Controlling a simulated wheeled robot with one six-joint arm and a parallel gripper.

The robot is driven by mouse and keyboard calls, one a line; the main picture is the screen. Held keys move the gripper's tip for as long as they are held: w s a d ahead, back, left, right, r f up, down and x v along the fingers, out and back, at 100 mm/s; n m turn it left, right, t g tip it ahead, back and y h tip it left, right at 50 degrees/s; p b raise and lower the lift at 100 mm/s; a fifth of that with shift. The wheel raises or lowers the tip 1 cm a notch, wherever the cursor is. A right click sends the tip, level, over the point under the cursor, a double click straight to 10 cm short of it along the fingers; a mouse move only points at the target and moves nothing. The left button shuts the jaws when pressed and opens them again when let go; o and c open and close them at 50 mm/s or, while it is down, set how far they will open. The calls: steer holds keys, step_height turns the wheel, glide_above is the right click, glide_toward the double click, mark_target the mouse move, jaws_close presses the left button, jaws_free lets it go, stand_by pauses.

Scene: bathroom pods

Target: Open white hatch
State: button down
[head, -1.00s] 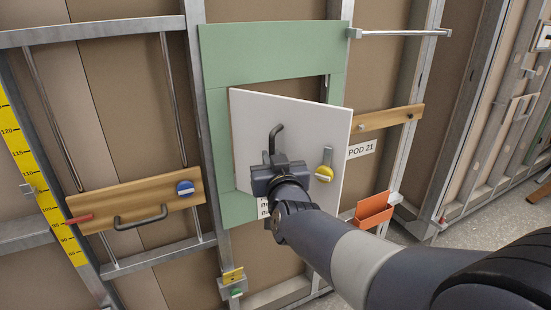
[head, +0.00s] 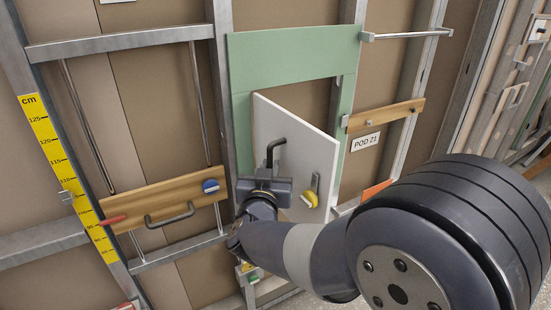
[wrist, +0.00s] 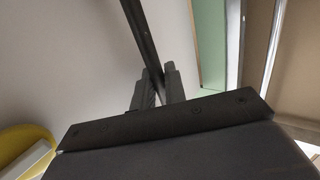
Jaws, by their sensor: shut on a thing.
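The white hatch (head: 309,150) stands swung out from the green panel (head: 290,50), hinged on its left side, with a dark opening showing above and behind it. Its black bar handle (head: 275,147) is on the front face. My gripper (head: 268,176) is shut on the lower part of this handle. In the wrist view my gripper's fingers (wrist: 155,85) close around the black handle (wrist: 140,35), with the white hatch face (wrist: 70,60) behind. My arm hides the hatch's lower edge.
A wooden board (head: 165,203) with a blue knob, a red lever and a grey handle is to the left. Another wooden board (head: 385,114) and a POD 21 label (head: 365,142) are to the right. An orange holder (head: 376,190) is partly hidden by my arm.

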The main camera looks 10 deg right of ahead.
steer(key=shift+s+a+r+m+g+h+p, duration=0.15)
steer(key=shift+a+m+h+p, duration=0.15)
steer(key=shift+a+h+p, duration=0.15)
steer(key=shift+w+a+r+m+g+h+p, duration=0.1)
steer(key=shift+a+m+g+h+p, duration=0.05)
steer(key=shift+a+m+h+p, duration=0.25)
steer(key=shift+h, duration=0.25)
steer(key=c, duration=1.5)
jaws_free()
steer(key=shift+f, duration=0.1)
steer(key=shift+c, duration=0.2)
steer(key=v, duration=1.1)
steer(key=shift+b, duration=0.45)
steer(key=shift+d, duration=0.1)
